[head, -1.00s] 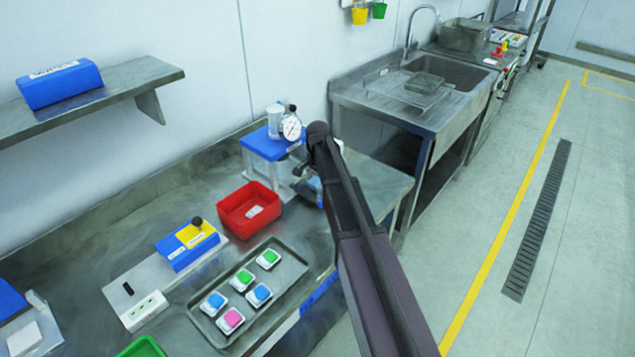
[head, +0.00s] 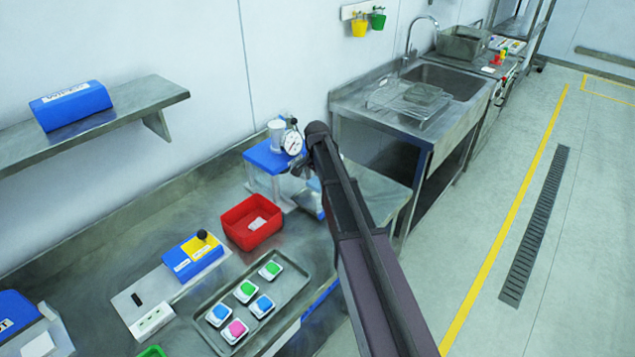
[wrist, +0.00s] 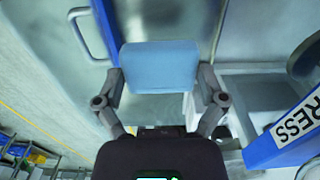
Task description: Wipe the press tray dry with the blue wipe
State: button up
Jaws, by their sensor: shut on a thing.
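The blue wipe (wrist: 160,68) is a light blue, flat-looking pad in the wrist view. My gripper (wrist: 161,85) is shut on it, with one finger at each side edge. The blue press (head: 268,157) with a round dial stands at the back of the bench in the head view. Its blue side with the word PRESS (wrist: 292,130) shows at the right of the wrist view, beside my gripper.
A red bin (head: 234,233) stands in front of the press. A metal tray (head: 205,337) with several coloured pieces and a blue-yellow device (head: 192,262) are nearer. A sink (head: 452,80) stands beyond the bench. The floor at right is clear.

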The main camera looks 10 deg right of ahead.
notch_tip(320, 180, up, 11)
jog(key=w+p, duration=0.1)
jog(key=p, duration=0.9)
jog(key=shift+a, duration=0.45)
jog(key=shift+f, duration=0.2)
notch_tip(320, 180, down, 4)
jog(key=b, duration=0.4)
jog(key=shift+f, duration=0.2)
dwell(0.9)
